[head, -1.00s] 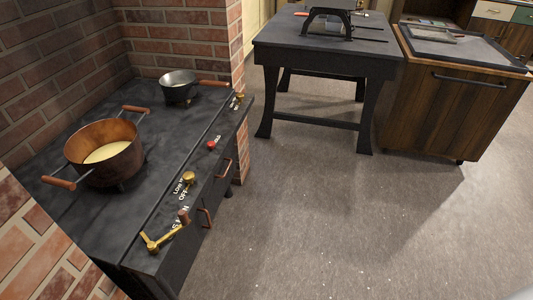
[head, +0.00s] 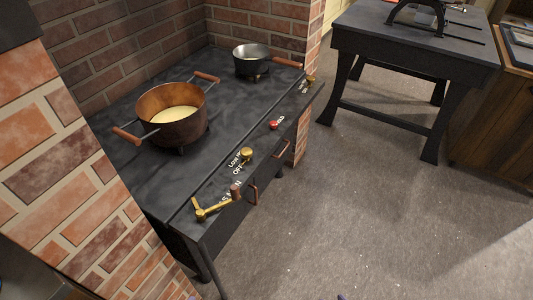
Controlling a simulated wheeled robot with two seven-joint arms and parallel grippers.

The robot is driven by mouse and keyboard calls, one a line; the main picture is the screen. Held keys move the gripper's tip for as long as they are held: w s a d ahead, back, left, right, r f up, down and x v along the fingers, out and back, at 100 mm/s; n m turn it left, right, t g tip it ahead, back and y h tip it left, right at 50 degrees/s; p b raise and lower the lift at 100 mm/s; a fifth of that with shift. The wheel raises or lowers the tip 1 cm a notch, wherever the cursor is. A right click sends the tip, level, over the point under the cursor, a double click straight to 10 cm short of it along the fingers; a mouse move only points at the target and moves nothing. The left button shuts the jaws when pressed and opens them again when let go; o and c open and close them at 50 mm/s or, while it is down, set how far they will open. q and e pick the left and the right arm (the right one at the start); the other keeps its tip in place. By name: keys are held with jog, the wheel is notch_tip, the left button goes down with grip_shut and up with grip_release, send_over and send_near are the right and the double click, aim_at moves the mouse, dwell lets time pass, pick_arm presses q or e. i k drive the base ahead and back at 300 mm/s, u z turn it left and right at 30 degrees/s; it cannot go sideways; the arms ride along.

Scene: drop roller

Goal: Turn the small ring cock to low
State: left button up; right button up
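A dark stove top (head: 160,178) stands against brick walls. Along its front strip, a brass cock (head: 247,153) sits beside the words LOW and OFF. Another brass cock (head: 311,79) sits at the far end, nearest the small pan, with lettering too small to read. A red button (head: 273,124) lies between the two cocks. I cannot tell from the labels which cock is the small ring's. Neither of my grippers shows in the head view.
A copper pot (head: 171,117) with pale contents and a small dark pan (head: 252,60) stand on the stove. A dark table (head: 405,55) stands at the back right. The floor (head: 370,210) before the stove is clear.

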aim_at(311, 79)
jog(key=z, duration=1.35)
jog(key=i, duration=2.55)
jog(key=u, duration=2.3)
